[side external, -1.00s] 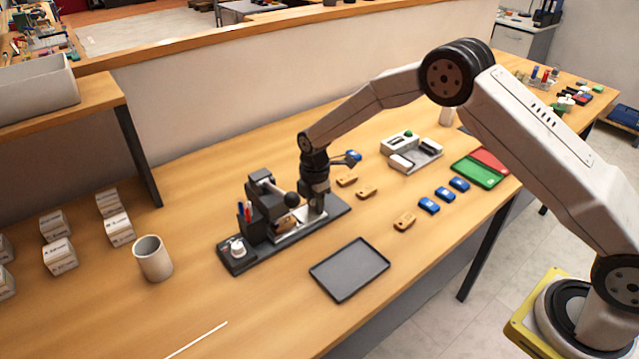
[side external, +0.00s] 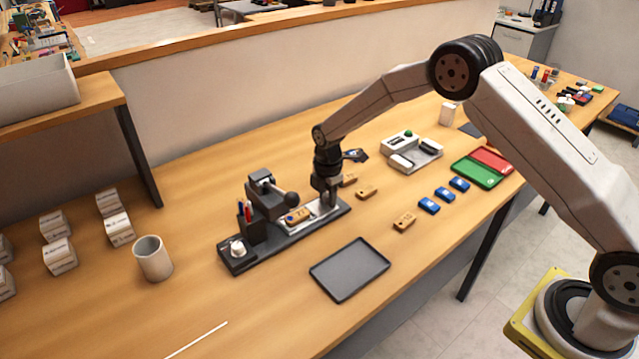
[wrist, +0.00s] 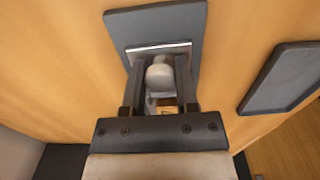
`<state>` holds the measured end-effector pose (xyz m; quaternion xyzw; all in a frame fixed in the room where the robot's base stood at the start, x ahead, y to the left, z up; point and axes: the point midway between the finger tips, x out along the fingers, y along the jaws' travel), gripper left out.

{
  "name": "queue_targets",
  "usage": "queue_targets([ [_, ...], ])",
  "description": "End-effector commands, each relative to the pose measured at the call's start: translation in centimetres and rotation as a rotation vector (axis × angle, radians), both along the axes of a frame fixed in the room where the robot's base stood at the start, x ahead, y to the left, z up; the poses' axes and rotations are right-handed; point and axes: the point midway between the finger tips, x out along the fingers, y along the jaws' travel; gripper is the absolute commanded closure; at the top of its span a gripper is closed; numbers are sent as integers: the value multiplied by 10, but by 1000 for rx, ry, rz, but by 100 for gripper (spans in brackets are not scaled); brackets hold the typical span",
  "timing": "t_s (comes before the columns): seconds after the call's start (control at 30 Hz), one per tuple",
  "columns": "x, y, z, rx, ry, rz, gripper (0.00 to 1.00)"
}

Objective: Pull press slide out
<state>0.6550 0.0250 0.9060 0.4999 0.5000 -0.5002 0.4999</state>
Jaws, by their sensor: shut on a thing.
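The press (side external: 268,198) is a dark grey unit on a long dark base plate on the table, with a round-knobbed lever on top. Its light metal slide (side external: 307,222) extends out of the press along the base toward the right.
A dark empty tray (side external: 349,270) lies in front of the press. Wooden pieces (side external: 404,222) and blue pieces (side external: 429,205) lie to the right. A grey-white device (side external: 411,152) sits behind.

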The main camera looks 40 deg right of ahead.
Motion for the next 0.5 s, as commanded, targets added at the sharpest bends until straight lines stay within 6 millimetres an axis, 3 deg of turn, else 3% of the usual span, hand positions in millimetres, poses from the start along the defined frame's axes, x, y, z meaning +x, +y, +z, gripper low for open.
queue_targets([
  [0.5,0,-22,1,0,-2,-1,95],
])
